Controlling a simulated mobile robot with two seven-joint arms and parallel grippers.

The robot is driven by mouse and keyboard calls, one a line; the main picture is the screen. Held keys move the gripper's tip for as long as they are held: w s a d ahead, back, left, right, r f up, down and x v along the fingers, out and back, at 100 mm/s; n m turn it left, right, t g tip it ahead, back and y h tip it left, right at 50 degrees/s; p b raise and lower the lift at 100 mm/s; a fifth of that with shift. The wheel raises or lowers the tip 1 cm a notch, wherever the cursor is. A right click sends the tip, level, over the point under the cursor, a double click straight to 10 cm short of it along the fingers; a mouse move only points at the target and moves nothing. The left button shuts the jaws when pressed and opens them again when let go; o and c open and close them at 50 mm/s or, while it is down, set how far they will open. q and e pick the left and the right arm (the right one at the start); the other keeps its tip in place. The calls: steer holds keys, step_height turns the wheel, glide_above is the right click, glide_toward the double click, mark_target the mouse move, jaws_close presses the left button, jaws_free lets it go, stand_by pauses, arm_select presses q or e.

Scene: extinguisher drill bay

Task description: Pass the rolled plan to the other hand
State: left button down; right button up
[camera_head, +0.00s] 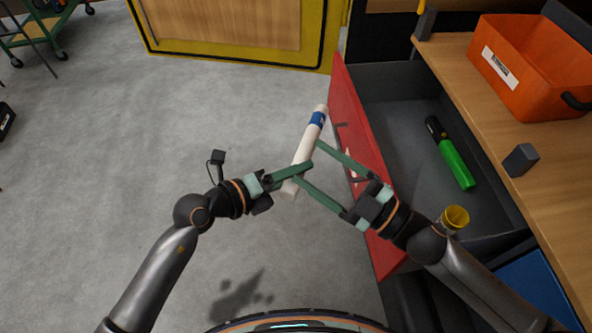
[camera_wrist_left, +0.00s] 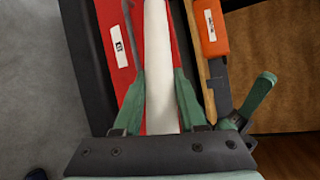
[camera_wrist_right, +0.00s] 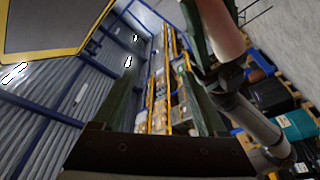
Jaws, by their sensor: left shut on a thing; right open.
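The rolled plan (camera_head: 304,148) is a white tube with a blue band near its far end. My left gripper (camera_head: 304,168) is shut on it at its lower part and holds it up, tilted, in front of the red drawer front. In the left wrist view the plan (camera_wrist_left: 158,60) runs lengthwise between the fingers (camera_wrist_left: 160,85). My right gripper (camera_head: 307,162) is open, its fingertips close to the plan. In the right wrist view the plan (camera_wrist_right: 224,35) shows at the upper right, beside the fingers (camera_wrist_right: 155,95), and the gap between them looks empty.
The open drawer (camera_head: 385,85) with a red front (camera_head: 360,150) holds a green and black object (camera_head: 452,155). A yellow cup (camera_head: 456,217) is near my right forearm. An orange bin (camera_head: 530,75) stands on the wooden bench (camera_head: 450,60).

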steer(key=s+d+f+m+g+h, duration=0.1)
steer(key=s+f+m+h, duration=0.3)
steer(key=f+m, duration=0.5)
steer(key=s+d+f+m+g+h, duration=0.1)
steer(key=s+f+m+h, duration=0.3)
steer(key=f, duration=0.9)
steer(key=s+d+f+m+g+h, duration=0.1)
steer(key=d+f+m+h, duration=0.3)
steer(key=d, duration=0.4)
steer(key=shift+s+d+f+h, duration=0.4)
steer(key=shift+s+f+h, duration=0.05)
steer(key=shift+f+h, duration=0.45)
steer(key=shift+c, duration=0.4)
